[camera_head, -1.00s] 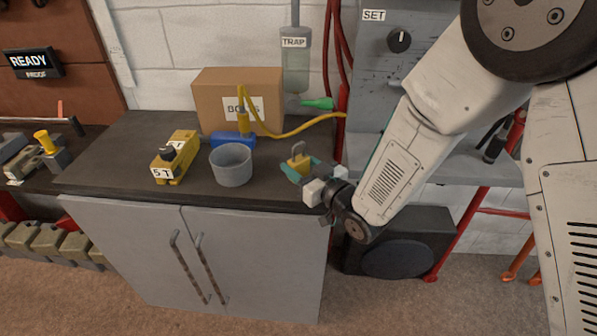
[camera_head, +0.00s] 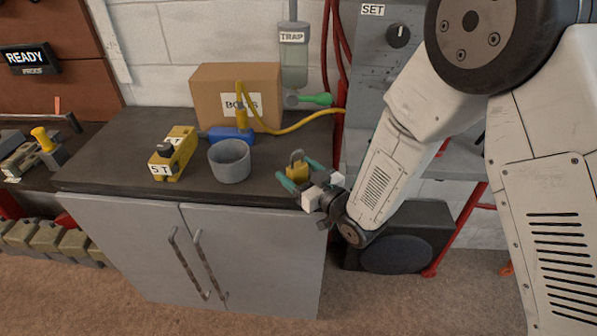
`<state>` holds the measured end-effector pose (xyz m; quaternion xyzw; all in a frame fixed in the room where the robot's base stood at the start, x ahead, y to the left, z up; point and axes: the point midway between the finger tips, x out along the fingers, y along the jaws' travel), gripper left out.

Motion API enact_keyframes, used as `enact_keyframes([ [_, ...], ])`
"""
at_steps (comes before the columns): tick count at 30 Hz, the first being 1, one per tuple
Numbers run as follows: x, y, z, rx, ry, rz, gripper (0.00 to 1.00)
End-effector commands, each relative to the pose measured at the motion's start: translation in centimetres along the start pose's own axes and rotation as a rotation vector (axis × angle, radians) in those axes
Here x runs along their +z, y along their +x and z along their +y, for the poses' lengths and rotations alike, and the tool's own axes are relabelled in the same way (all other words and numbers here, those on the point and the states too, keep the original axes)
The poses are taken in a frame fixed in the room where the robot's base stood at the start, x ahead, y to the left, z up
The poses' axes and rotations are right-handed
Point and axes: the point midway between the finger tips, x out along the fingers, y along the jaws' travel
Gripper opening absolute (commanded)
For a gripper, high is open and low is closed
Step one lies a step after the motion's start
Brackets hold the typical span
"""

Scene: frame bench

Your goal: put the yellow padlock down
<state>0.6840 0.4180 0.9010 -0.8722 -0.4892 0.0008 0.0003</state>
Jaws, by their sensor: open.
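The yellow padlock (camera_head: 297,171) stands upright with its grey shackle on top, near the right front part of the dark bench top (camera_head: 262,182). My gripper (camera_head: 296,176) reaches in from the right, low over the bench. Its two teal fingers are spread apart, one on each side of the padlock. The gap between the fingers and the padlock is small, and I cannot tell whether either finger touches it. The padlock's underside is hidden, so its contact with the bench does not show clearly.
A grey cup (camera_head: 230,162) stands left of the padlock. A yellow block marked "5 T" (camera_head: 172,155) is farther left. Behind are a cardboard box (camera_head: 215,90), a blue tool (camera_head: 222,134) with a yellow hose (camera_head: 295,126), and a green nozzle (camera_head: 318,99). The bench's front edge is close.

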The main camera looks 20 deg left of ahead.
Motion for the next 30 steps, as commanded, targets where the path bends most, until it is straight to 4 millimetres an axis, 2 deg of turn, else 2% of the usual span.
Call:
enact_keyframes([
  [2,-0.3,-0.2,0.0,0.000,0.000,0.000,0.69],
  [5,-0.2,-1.5,0.1,0.002,0.000,-0.002,0.69],
  [12,-0.2,-6.7,0.1,0.002,0.001,-0.003,0.69],
  [18,-0.2,-10.3,0.1,0.002,0.001,-0.002,0.69],
  [24,-0.2,-11.9,0.0,0.000,0.000,-0.001,0.69],
  [30,-0.2,-12.0,0.0,0.000,0.000,0.000,0.69],
])
